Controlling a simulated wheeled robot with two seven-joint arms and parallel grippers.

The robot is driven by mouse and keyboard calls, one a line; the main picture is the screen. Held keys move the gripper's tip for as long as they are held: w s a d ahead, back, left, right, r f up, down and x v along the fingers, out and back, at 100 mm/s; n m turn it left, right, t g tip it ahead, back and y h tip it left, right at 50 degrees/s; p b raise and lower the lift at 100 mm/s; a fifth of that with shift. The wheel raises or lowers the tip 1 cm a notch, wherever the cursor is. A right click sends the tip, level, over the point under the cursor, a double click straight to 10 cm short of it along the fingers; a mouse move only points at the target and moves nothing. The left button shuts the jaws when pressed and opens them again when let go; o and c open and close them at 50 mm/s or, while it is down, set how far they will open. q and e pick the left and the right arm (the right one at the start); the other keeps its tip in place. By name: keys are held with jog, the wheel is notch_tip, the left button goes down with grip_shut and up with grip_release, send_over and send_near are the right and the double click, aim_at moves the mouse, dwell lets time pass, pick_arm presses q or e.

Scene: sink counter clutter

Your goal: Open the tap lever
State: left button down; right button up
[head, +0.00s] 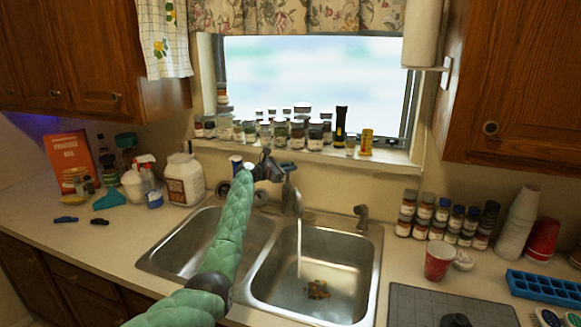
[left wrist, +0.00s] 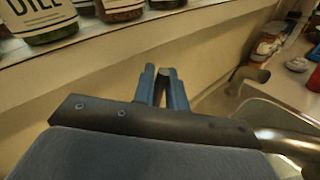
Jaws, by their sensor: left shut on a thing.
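The metal tap (head: 291,200) stands behind the sink, with its spout over the right basin. A thin pale stream (head: 299,250), which looks like running water, falls from the spout into that basin. My left gripper (head: 270,165) is at the top of the tap, in front of the window sill. It is shut on the tap lever (head: 289,168), which is mostly hidden by the gripper. In the left wrist view the blue fingertips (left wrist: 163,88) are close together, and what lies between them is hard to see. My right gripper is not in view.
Jars (head: 280,132) line the window sill just behind the gripper. A white tub (head: 184,180) and bottles stand left of the sink. A small dispenser (head: 362,216) is right of the tap. Spice jars, a red cup (head: 438,260) and a blue tray (head: 543,288) occupy the right counter.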

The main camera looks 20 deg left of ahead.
pick_arm(q)
jog(key=shift+w+a, duration=0.1)
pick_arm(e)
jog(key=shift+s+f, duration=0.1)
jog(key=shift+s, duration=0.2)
pick_arm(q)
jog(key=c, duration=1.5)
grip_release()
jog(key=shift+o, duration=0.2)
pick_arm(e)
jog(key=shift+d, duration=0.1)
